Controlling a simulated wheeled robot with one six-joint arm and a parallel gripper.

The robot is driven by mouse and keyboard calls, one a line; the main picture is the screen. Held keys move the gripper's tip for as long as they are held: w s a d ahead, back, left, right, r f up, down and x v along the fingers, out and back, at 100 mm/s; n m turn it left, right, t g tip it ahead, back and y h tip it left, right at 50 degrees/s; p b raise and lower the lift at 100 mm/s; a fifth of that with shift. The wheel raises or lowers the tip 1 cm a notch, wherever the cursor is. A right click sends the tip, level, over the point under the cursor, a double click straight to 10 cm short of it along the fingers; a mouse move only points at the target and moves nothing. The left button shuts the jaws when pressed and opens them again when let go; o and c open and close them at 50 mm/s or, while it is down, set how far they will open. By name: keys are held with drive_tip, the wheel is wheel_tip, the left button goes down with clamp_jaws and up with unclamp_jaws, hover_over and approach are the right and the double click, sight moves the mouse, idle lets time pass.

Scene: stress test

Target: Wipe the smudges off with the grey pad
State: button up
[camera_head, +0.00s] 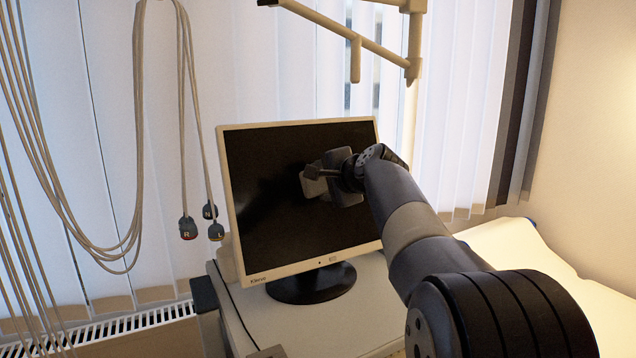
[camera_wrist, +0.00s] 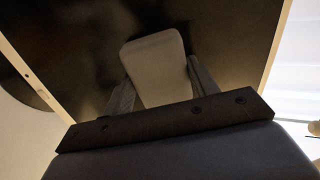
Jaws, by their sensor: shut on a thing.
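The grey pad (camera_wrist: 152,62) is a pale rounded block in the wrist view, held between the two dark fingers of my gripper (camera_wrist: 158,88). In the head view the pad (camera_head: 313,184) is at the middle of the dark monitor screen (camera_head: 270,220), with my gripper (camera_head: 322,173) on its right side. The pad is close in front of the screen; I cannot tell whether it touches. The screen (camera_wrist: 70,55) fills the back of the wrist view and has faint brownish patches. I cannot tell smudges from reflections there. My arm hides the screen's right part.
The monitor's pale frame (camera_head: 228,205) stands on a black round base (camera_head: 311,284) on a white desk (camera_head: 370,300). Cables with labelled ends (camera_head: 187,228) hang at the left. A pale jointed stand (camera_head: 409,70) rises behind. A bed (camera_head: 530,255) is at the right.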

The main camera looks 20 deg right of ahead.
sight(286, 186)
drive_tip(key=shift+w+d, duration=0.15)
drive_tip(key=shift+d, duration=0.7)
drive_tip(key=shift+w+d, duration=0.15)
drive_tip(key=shift+d, duration=0.7)
drive_tip(key=shift+s+a+p, duration=0.35)
drive_tip(key=shift+a, duration=1.5)
drive_tip(key=shift+s+a+p, duration=0.35)
drive_tip(key=shift+a+p, duration=0.05)
drive_tip(key=shift+a, duration=1.4)
drive_tip(key=shift+s+a+p, duration=0.35)
drive_tip(key=shift+a, duration=1.5)
drive_tip(key=shift+b+v, duration=0.3)
drive_tip(key=shift+v, duration=2.7)
drive_tip(key=shift+d, duration=0.1)
drive_tip(key=v, duration=0.3)
